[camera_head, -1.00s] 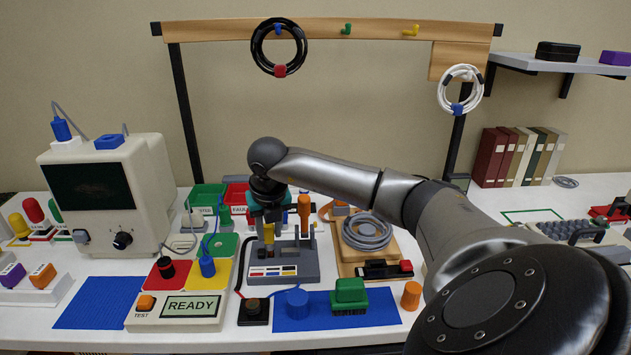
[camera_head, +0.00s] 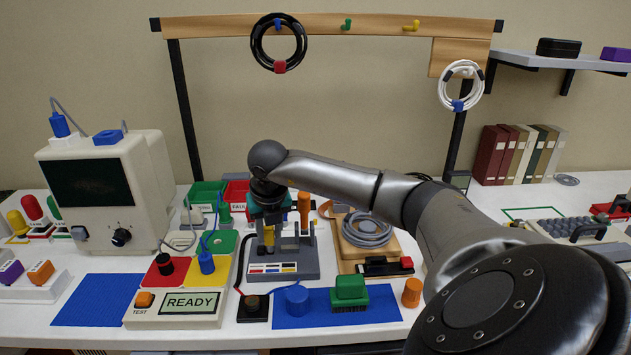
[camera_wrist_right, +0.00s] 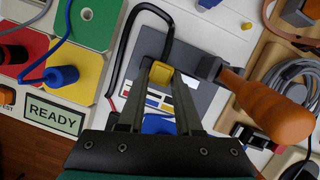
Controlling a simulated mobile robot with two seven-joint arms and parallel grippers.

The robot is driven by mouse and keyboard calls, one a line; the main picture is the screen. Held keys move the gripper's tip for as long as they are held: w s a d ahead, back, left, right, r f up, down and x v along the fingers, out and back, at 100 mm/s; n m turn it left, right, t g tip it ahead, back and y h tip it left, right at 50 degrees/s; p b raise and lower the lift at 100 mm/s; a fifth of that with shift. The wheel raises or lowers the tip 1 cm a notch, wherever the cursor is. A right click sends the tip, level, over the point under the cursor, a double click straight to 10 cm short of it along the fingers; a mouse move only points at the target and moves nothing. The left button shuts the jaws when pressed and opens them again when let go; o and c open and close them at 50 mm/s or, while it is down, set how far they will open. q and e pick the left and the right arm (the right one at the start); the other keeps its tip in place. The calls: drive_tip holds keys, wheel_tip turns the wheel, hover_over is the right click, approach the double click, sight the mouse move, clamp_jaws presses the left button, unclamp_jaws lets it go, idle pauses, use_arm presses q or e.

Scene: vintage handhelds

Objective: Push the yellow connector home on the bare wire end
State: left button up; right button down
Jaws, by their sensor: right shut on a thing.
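My right gripper (camera_head: 268,238) points down over a grey bench fixture (camera_head: 285,271) left of centre in the head view. In the wrist view its two fingers (camera_wrist_right: 161,72) are shut on the small yellow connector (camera_wrist_right: 160,75), which sits low between the tips. A black wire (camera_wrist_right: 121,45) loops up from the left and bends back down just beyond the connector. Its bare end is hidden, so I cannot tell how far the connector sits on it. My left gripper is not in view.
An orange-handled tool (camera_wrist_right: 268,105) stands close to the right of my fingers. A tester with a READY display (camera_head: 191,303) lies to the left. A grey cable coil (camera_head: 367,230) lies to the right.

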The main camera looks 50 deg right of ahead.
sight(269, 231)
drive_tip(key=shift+f+b, duration=0.3)
drive_tip(key=shift+f, duration=0.25)
drive_tip(key=c, duration=0.5)
unclamp_jaws()
drive_tip(key=shift+r, duration=0.1)
drive_tip(key=shift+c, duration=1.4)
wheel_tip(269, 231, up, 7)
drive_tip(key=p, duration=0.6)
